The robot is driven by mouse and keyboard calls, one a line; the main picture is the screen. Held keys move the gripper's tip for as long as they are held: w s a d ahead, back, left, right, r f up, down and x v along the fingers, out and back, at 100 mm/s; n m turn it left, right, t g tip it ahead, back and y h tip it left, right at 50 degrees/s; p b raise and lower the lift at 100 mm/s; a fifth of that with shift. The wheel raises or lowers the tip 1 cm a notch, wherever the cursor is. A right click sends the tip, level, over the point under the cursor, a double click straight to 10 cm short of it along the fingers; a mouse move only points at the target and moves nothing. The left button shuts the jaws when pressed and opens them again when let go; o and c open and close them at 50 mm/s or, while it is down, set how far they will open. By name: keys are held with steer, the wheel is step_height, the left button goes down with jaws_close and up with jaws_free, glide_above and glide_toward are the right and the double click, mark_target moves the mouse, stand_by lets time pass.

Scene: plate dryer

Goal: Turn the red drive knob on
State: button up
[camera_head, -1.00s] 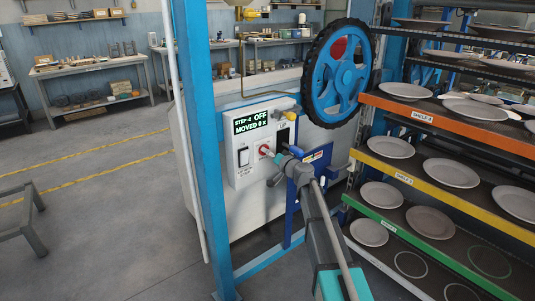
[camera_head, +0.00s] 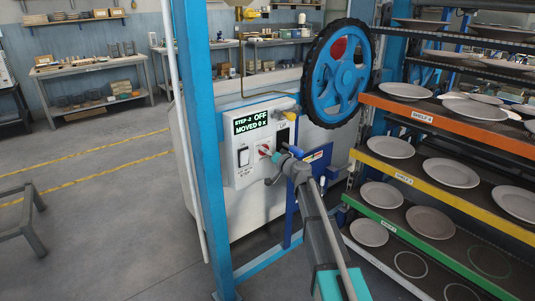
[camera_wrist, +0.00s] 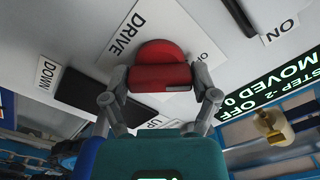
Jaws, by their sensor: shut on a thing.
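The red drive knob (camera_wrist: 160,66) is on the white panel under the DRIVE label (camera_wrist: 125,33) in the wrist view. It also shows small in the head view (camera_head: 264,150). My gripper (camera_wrist: 162,80) is shut on the knob, with one grey finger on each side of it. The display (camera_head: 251,122) reads OFF and MOVED 0 on the panel above the knob. The display also shows at the right of the wrist view (camera_wrist: 270,95).
A blue handwheel (camera_head: 337,72) stands above and to the right. A blue post (camera_head: 203,140) rises left of the panel. Shelves with plates (camera_head: 452,172) stand at right. Open floor lies at left.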

steer(key=shift+m, duration=0.4)
steer(key=m, duration=0.8)
steer(key=shift+w+r+m, duration=0.1)
steer(key=shift+m, duration=0.2)
steer(key=m, duration=0.4)
steer(key=shift+m, duration=0.3)
steer(key=m, duration=0.4)
steer(key=o, duration=1)
